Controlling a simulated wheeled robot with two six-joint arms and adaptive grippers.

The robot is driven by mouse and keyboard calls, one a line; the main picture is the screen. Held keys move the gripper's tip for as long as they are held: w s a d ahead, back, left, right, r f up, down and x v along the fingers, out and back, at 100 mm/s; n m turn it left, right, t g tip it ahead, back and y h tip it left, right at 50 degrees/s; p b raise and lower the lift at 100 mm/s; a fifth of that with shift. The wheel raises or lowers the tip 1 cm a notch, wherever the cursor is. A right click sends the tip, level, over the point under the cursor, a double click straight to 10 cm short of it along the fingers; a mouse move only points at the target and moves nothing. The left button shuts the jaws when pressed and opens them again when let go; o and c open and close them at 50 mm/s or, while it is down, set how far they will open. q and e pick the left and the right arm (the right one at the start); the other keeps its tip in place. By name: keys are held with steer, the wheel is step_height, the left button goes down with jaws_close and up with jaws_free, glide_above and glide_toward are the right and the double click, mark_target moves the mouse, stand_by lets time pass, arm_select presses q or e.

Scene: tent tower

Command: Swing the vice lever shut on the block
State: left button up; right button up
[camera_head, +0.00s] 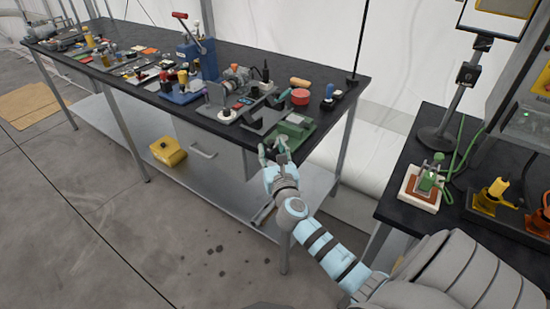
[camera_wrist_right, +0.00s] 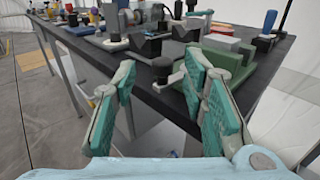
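A green vice (camera_head: 292,130) sits at the near right corner of the long black table; it also shows in the right wrist view (camera_wrist_right: 222,62). A lighter grey-green block (camera_wrist_right: 221,43) lies on top of it. A dark round knob on a pale arm, which looks like the vice lever (camera_wrist_right: 163,68), sticks out left of the vice by the table edge. My right gripper (camera_head: 272,153) is at that edge, just in front of the vice. Its teal fingers (camera_wrist_right: 163,98) are spread, with the knob seen beyond the gap, apparently untouched. My left gripper is out of view.
Dark V-shaped blocks (camera_head: 262,118), a red round tin (camera_head: 300,96) and a blue-handled item (camera_head: 328,98) stand close around the vice. A second black table (camera_head: 395,205) stands at right. A yellow bin (camera_head: 168,151) sits on the lower shelf.

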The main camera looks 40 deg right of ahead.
steer(key=v, duration=0.7)
steer(key=shift+s, duration=0.25)
steer(key=shift+a, duration=0.1)
